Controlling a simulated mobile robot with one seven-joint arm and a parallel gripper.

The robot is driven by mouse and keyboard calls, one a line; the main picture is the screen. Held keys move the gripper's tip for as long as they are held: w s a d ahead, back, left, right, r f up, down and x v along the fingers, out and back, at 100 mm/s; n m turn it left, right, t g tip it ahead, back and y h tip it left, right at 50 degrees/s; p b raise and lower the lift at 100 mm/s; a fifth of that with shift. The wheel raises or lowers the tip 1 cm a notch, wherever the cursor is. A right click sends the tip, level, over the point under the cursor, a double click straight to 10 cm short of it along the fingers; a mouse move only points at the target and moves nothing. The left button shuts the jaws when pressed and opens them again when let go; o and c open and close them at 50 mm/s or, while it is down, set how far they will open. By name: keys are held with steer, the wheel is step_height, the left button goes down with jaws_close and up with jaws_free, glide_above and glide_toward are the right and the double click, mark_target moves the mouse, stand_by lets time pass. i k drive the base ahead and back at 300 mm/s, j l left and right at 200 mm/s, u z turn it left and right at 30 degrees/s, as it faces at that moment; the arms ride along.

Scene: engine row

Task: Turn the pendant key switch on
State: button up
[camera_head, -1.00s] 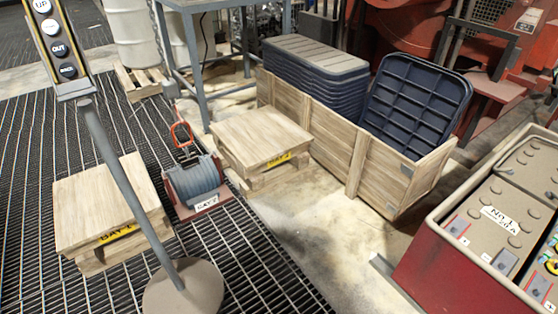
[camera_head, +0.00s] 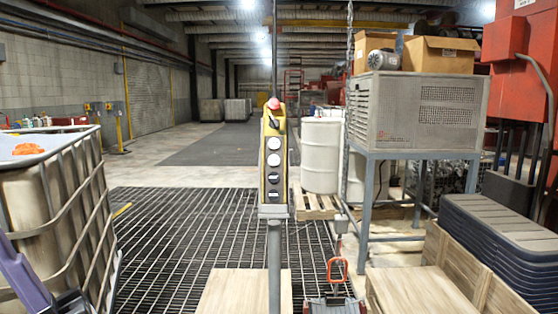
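The yellow pendant (camera_head: 273,165) hangs upright at the middle of the head view, at the top of a grey post (camera_head: 274,265). A red mushroom button (camera_head: 273,104) sits at its top. Just below it is a small dark part (camera_head: 273,122) that looks like the key switch; its position is too small to tell. Under that are two white buttons and two dark ones in a column. My gripper does not show in the head view.
A caged tank (camera_head: 45,210) stands at the left. A metal cabinet (camera_head: 418,108) on a blue-grey stand is at the right, with white drums (camera_head: 321,155) behind. Wooden platforms (camera_head: 243,293) lie low in front. Open grating floor (camera_head: 170,225) extends left of the post.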

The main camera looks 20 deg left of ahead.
mark_target(274, 123)
steer(key=k+j+z, duration=0.1)
steer(key=j, duration=1.2)
